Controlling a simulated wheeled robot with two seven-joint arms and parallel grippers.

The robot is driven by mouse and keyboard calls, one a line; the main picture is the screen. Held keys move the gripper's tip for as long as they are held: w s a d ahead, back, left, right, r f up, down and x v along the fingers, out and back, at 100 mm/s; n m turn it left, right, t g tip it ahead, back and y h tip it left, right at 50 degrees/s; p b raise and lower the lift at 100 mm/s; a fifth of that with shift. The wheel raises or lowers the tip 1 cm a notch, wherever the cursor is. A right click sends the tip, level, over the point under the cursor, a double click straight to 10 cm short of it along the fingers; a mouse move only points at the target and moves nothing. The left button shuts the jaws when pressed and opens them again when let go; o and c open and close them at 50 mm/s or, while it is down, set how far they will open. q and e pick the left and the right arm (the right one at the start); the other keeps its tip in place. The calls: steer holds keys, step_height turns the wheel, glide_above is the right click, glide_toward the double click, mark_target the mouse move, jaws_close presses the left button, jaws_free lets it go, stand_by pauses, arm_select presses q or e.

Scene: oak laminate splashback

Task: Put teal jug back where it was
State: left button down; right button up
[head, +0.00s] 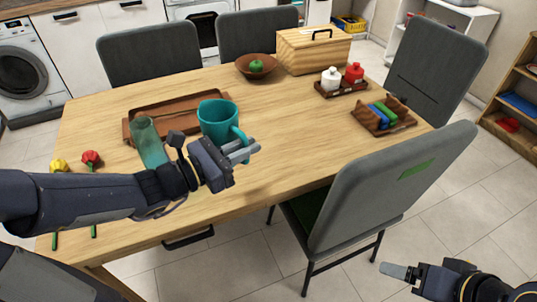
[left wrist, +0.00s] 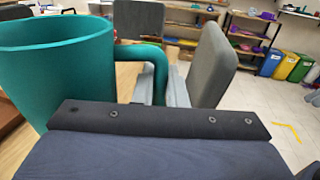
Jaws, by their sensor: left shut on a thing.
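The teal jug (head: 216,116) is upright at the front middle of the table in the head view. It fills the left side of the left wrist view (left wrist: 55,65). My left gripper (head: 240,152) is shut on the jug's handle (left wrist: 158,65), with the fingers on either side of it. I cannot tell whether the jug's base touches the table, as my gripper hides it. A brown wooden tray (head: 180,104) lies just behind and left of the jug. My right gripper (head: 398,271) is at the lower right, away from the table; its opening is unclear.
Red (head: 91,157) and yellow (head: 59,165) flowers are at the left edge. A bowl (head: 256,66), a bread box (head: 313,50) and a rack (head: 383,118) stand farther off. The table's middle is clear.

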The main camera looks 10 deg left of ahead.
arm_select(q)
steer(key=w+d+f+b, duration=0.2)
steer(key=w+f, duration=0.9)
steer(key=f, duration=0.1)
steer(key=shift+w+d, duration=0.2)
steer(key=shift+d, duration=0.15)
steer(key=shift+f, duration=0.2)
steer(key=c, duration=1.5)
jaws_free()
steer(key=shift+r, duration=0.1)
